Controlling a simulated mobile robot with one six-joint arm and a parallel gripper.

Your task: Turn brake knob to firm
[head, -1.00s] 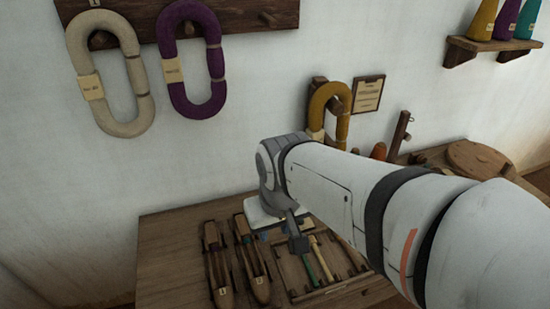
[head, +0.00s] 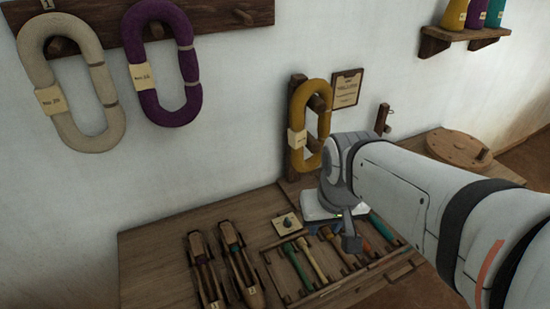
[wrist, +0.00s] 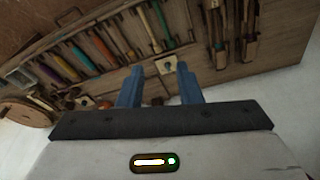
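The brake knob (head: 287,224) is a small dark knob on a pale square plate on the wooden bench, behind a rod tray and right of two shuttles. Its setting is too small to read. A small pale plate, apparently the knob's (wrist: 168,63), shows beyond the fingertips in the wrist view. My gripper (head: 350,242) is above the bench, right of the knob and apart from it in the head view. In the wrist view my gripper (wrist: 161,84) has its two blue fingers apart with nothing between them.
The wooden tray (head: 340,293) holds several coloured rods below my gripper. Two shuttles (head: 205,270) lie left of it. A yellow yarn hank (head: 297,115) hangs on a post behind the knob. The bench's left part (head: 150,270) is clear.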

